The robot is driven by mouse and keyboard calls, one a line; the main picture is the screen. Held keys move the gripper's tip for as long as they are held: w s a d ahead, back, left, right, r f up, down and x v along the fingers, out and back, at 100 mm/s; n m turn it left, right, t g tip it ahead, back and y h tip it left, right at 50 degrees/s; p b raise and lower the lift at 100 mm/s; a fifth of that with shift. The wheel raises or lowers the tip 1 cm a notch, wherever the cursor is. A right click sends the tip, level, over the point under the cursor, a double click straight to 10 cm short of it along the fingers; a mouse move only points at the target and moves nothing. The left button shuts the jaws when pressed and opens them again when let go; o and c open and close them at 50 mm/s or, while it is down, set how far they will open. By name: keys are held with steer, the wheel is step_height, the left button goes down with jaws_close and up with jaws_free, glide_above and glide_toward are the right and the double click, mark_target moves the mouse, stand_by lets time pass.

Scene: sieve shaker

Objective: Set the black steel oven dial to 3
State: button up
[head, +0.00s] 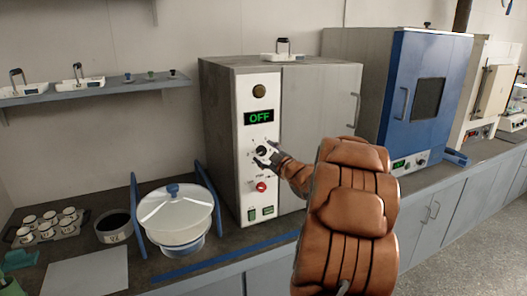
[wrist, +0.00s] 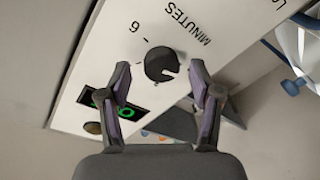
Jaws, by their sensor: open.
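The black dial (wrist: 163,64) is on the white control panel (wrist: 90,45) of a grey steel cabinet (head: 320,110). The wrist view shows the panel turned, with "MINUTES" and a 6 readable near the dial. The dial has a pale notch at its lower right in that view; which mark it points to I cannot tell. My gripper (wrist: 160,68) is open, one finger on each side of the dial, with visible gaps. In the head view my gripper (head: 268,157) is at the dial and partly covers it. The green display (head: 259,117) above reads OFF.
A red button (head: 261,187) and two green switches sit lower on the panel. A lidded white bowl (head: 178,218) between blue rails stands left of the cabinet. A blue oven (head: 408,105) stands to the right. A shelf (head: 105,90) hangs at left.

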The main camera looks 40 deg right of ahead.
steer(key=shift+w+d+f, duration=0.1)
steer(key=shift+w, duration=0.5)
steer(key=c, duration=1.1)
steer(key=shift+c, duration=0.2)
steer(key=shift+m+p, duration=0.3)
steer(key=m+p, duration=0.1)
steer(key=m, duration=0.1)
steer(key=shift+m, duration=0.4)
steer(key=m+p, duration=0.1)
steer(key=m, duration=0.2)
steer(key=shift+m+h+p, duration=0.3)
steer(key=shift+m+h, duration=0.1)
steer(key=m, duration=0.3)
steer(key=m+p, duration=0.1)
steer(key=m, duration=0.3)
steer(key=shift+t+h, duration=0.3)
steer(key=shift+h, duration=0.1)
